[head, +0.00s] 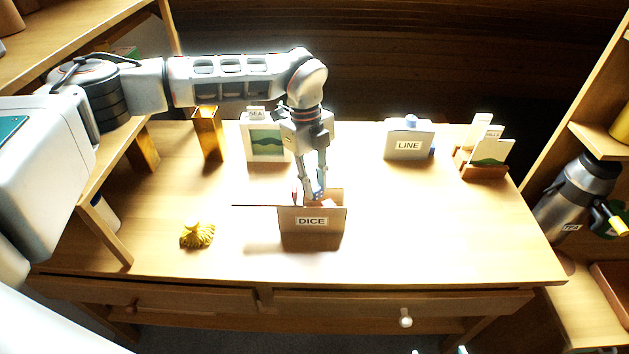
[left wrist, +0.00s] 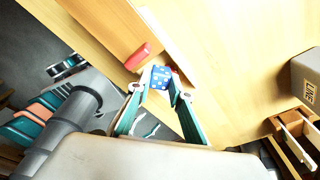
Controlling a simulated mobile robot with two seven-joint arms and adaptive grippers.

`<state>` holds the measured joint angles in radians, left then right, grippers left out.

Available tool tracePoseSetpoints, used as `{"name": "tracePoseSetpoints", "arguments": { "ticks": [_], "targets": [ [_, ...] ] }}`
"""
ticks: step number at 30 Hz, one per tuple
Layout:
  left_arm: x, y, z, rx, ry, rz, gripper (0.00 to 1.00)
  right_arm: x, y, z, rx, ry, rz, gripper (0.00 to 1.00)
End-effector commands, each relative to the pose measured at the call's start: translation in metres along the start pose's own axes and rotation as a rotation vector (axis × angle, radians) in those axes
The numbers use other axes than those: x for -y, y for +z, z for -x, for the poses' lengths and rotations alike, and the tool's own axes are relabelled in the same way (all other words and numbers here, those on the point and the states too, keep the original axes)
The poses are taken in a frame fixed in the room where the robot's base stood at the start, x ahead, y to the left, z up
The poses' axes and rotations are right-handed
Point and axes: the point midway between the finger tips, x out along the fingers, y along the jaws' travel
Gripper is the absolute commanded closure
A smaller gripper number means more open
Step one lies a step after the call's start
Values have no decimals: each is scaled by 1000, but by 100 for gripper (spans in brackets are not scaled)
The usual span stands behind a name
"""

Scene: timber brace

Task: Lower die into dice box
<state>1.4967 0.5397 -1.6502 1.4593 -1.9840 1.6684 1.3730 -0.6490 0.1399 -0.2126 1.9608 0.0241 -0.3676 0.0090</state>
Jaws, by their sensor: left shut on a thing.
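The dice box (head: 311,238), a wooden box labelled DICE, stands near the table's front middle. My left gripper (head: 314,194) points down over its opening. It is shut on the blue die (left wrist: 161,76) with white pips, which shows between the fingertips in the left wrist view. In the head view the die is small and partly hidden by the fingers, at about the height of the box's rim. I cannot tell whether it touches the box inside. Small pale tips at the head view's bottom edge may be my right gripper; its state is unclear.
A yellow fringed object (head: 197,235) lies left of the box. Behind stand a brass vase (head: 208,135), a SEA picture frame (head: 266,142), a LINE box (head: 408,144) and a card holder (head: 483,168). A red piece (left wrist: 138,56) is beside the die. The table's right front is clear.

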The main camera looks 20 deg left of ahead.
Motion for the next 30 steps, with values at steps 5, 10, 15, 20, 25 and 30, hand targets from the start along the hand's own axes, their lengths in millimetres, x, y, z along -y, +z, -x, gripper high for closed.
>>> {"name": "tracePoseSetpoints", "arguments": {
  "ticks": [5, 10, 15, 20, 25, 30],
  "targets": [
    [0, 1, -7, 0, 1, 0, 91, 0, 2, -1, 0, 0, 0, 32],
    [0, 2, -13, 0, 1, 1, 91, 1, 4, -2, 0, 0, -1, 32],
    [0, 3, -20, 0, 2, 1, 91, 1, 5, -3, 1, 0, -1, 32],
    [0, 4, -24, 0, 1, 1, 91, 1, 6, -3, 1, 0, -1, 32],
    [0, 4, -24, 0, 1, 1, 91, 1, 6, -3, 1, 0, -1, 32],
    [0, 4, -24, 0, 1, 1, 60, 1, 6, -3, 1, 0, -1, 32]
  ]
}}
